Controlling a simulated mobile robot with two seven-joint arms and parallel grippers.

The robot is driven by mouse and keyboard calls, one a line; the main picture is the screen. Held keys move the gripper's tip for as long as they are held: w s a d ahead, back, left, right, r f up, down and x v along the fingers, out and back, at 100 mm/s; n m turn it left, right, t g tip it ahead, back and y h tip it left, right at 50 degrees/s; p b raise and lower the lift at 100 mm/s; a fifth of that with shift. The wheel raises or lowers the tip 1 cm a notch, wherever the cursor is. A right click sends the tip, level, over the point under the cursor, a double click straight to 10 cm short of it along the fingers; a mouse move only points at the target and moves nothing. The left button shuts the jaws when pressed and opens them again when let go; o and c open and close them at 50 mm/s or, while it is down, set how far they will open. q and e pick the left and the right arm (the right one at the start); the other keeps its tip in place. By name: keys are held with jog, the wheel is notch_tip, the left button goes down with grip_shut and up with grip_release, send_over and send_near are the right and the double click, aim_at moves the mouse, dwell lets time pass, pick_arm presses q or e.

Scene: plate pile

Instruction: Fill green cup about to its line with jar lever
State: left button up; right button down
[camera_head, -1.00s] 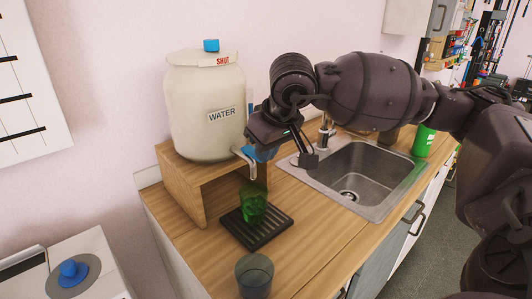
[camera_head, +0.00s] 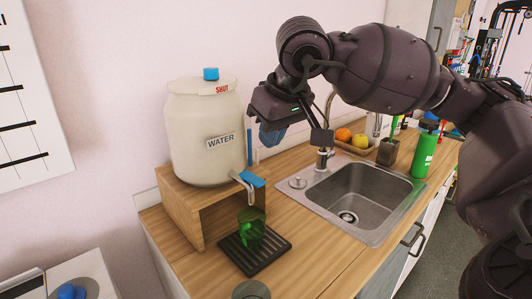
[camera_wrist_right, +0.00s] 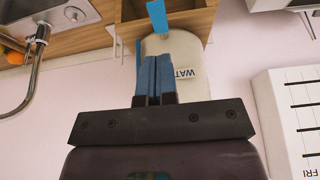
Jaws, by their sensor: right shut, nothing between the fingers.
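The large cream jar (camera_head: 205,155) labelled WATER stands on a wooden stand. Its blue lever (camera_head: 252,179) sits on the metal spout (camera_head: 250,195); the lever also shows at the top of the right wrist view (camera_wrist_right: 157,16). The translucent green cup (camera_head: 250,230) stands upright on the dark slatted tray (camera_head: 268,257) below the spout. I cannot make out its line or its water level. My right gripper (camera_head: 272,138) is above and to the right of the lever, apart from it. Its blue fingers (camera_wrist_right: 154,72) are shut and empty. My left gripper is out of view.
A grey cup (camera_head: 252,290) is cut off at the bottom edge. The sink (camera_head: 360,195) with its tap lies to the right. A green bottle (camera_head: 424,152) and a fruit tray stand behind it. The counter between tray and sink is clear.

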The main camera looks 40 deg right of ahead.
jog(key=v, duration=0.3)
jog(key=shift+d+r, duration=0.1)
jog(key=shift+r, duration=0.2)
dwell(0.3)
